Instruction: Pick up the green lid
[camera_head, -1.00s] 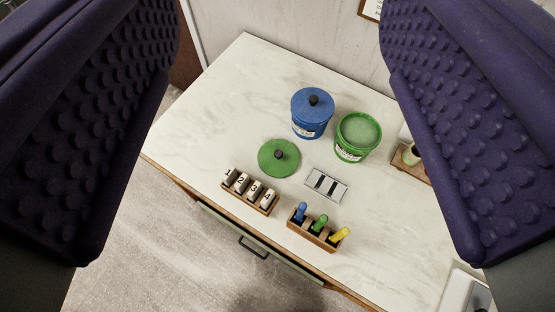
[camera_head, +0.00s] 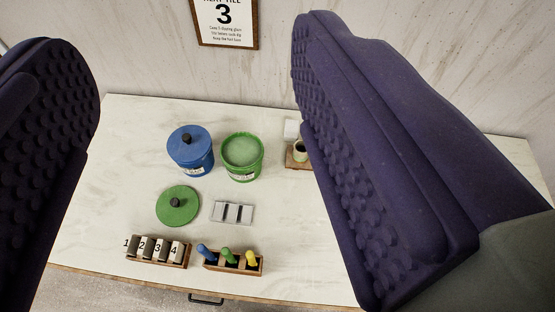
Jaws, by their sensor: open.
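The green lid (camera_head: 178,207) is a round disc with a black knob on top. It lies flat on the white marbled table (camera_head: 90,215), in front of the blue bucket and behind the numbered blocks. My gripper (camera_head: 198,150) is open, with one dark purple padded finger at the left and one at the right of the view. Nothing is between the fingers at close range. The lid is apart from both fingers and farther away, on the tabletop. The lid is fully visible.
Behind the lid stand a blue lidded bucket (camera_head: 191,152) and an open green bucket (camera_head: 242,157). A grey slotted plate (camera_head: 233,212) lies right of the lid. In front are numbered blocks in a wooden rack (camera_head: 158,250) and a rack of coloured pegs (camera_head: 232,264). A wall sign (camera_head: 226,20) hangs behind.

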